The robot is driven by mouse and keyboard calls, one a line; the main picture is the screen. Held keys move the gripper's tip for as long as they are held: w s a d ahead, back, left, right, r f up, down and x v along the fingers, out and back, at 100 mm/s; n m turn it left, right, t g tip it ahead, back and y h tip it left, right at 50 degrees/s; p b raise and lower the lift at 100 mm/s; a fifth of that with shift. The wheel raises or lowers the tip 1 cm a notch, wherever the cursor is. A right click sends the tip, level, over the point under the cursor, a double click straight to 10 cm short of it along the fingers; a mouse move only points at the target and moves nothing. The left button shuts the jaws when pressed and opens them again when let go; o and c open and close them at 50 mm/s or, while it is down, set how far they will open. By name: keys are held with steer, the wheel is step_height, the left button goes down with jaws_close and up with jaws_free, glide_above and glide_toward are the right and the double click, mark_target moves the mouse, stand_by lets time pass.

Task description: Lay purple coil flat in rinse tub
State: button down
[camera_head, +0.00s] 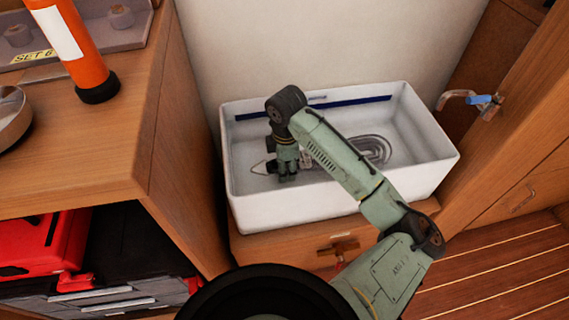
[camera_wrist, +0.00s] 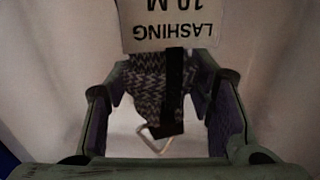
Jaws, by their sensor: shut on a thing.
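The white rinse tub (camera_head: 300,210) stands at the middle. My gripper (camera_head: 287,175) reaches down inside its left part. A grey coil (camera_head: 376,149) lies in the tub to the right of my gripper, partly hidden by my arm. It looks grey, not purple. A pale wire loop (camera_head: 259,168) sticks out left of my gripper.
A wooden cabinet (camera_head: 90,150) stands to the left, with an orange cylinder (camera_head: 75,45) and a metal dish (camera_head: 12,118) on it. A wall is behind the tub. A wooden door frame with a blue-tipped handle (camera_head: 480,99) is at the right.

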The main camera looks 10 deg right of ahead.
steer(key=c, duration=0.7)
jaws_free()
